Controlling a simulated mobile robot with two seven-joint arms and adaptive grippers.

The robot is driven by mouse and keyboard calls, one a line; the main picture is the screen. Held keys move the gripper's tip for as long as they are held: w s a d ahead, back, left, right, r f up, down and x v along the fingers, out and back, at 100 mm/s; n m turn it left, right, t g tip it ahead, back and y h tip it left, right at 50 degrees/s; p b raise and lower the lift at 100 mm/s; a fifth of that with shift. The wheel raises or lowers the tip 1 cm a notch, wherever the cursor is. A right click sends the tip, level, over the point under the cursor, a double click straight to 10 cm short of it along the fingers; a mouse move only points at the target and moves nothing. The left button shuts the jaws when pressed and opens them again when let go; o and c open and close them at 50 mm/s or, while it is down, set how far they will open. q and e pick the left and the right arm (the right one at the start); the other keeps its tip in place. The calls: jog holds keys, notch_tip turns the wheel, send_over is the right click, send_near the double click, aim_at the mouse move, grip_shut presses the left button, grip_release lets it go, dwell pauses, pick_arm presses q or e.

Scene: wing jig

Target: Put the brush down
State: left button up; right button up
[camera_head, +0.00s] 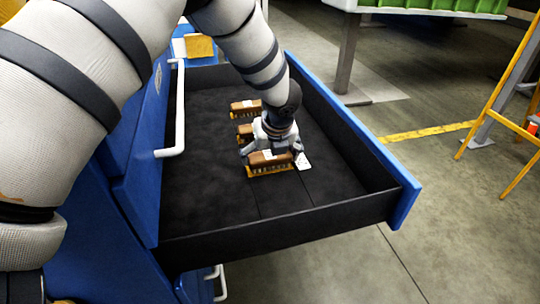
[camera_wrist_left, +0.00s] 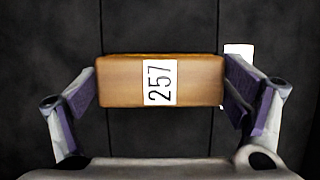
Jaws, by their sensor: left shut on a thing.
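My left gripper (camera_head: 270,152) reaches down into an open drawer (camera_head: 210,205) with a black lining. It is shut on a brush (camera_head: 268,160) with a brown wooden block and yellowish bristles. In the left wrist view the brush (camera_wrist_left: 122,80) shows a white label reading 257, and the fingers of my left gripper (camera_wrist_left: 160,85) are at its two ends. The brush is at or just above the drawer floor; I cannot tell whether it touches. Two similar brushes, one at the back (camera_head: 245,107) and one partly hidden (camera_head: 244,131), lie behind it. My right gripper is not in view.
A white card (camera_head: 303,162) lies beside the held brush. Dark drawer walls with a blue front panel (camera_head: 395,180) surround the space. The drawer floor is bare to the left and front. A white handle (camera_head: 180,110) is on the blue cabinet at left.

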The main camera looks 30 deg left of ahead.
pick_arm(q)
jog(key=shift+f, duration=0.3)
jog(key=o, duration=1.1)
jog(key=shift+c, duration=0.2)
jog(key=p+v, duration=0.2)
jog(key=v, duration=1)
jog(key=shift+r, duration=0.3)
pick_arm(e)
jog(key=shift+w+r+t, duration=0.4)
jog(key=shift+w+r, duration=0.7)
